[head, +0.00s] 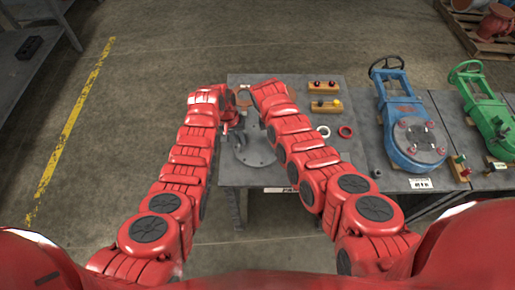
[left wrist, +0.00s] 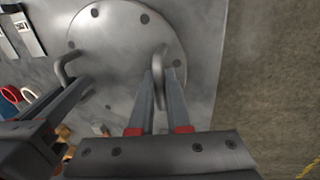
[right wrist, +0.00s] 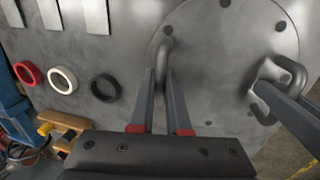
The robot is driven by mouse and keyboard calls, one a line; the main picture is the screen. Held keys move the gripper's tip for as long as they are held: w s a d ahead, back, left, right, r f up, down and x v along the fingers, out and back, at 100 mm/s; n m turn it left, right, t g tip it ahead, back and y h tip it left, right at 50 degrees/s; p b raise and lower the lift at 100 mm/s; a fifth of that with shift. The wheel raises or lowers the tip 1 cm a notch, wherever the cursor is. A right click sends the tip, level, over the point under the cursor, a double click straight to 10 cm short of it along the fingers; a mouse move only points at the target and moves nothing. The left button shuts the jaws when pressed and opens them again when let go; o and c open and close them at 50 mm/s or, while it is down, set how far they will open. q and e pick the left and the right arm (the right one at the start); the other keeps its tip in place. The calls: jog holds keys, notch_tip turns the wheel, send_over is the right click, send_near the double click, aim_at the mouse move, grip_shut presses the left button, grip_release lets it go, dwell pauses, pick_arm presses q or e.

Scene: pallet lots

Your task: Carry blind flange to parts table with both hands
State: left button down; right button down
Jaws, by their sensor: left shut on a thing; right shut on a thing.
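The blind flange (head: 260,155) is a grey disc with bolt holes around its rim and two bent handles. It is level over the left part of the grey parts table (head: 298,170); I cannot tell whether it touches the top. In the left wrist view, the left gripper (left wrist: 160,72) is shut on one handle of the flange (left wrist: 115,35). In the right wrist view, the right gripper (right wrist: 163,74) is shut on the other handle of the flange (right wrist: 225,55). In the head view my forearms partly hide the flange and both grippers.
A white ring (head: 324,131), a red ring (head: 346,131) and wooden blocks (head: 322,88) with fittings lie right of the flange. A black ring (right wrist: 104,87) lies nearby. A blue valve (head: 410,135) and a green valve (head: 488,112) stand farther right. Floor left of the table is clear.

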pick_arm(q)
jog(key=c, duration=1.3)
grip_release()
jog(key=shift+f, duration=0.15)
pick_arm(e)
jog(key=c, duration=1.3)
grip_release()
jog(key=shift+f, duration=0.2)
pick_arm(q)
jog(key=o, duration=0.4)
jog(key=shift+s, duration=0.1)
pick_arm(e)
jog(key=o, duration=0.4)
jog(key=shift+s+r, duration=0.1)
jog(key=shift+r, duration=0.05)
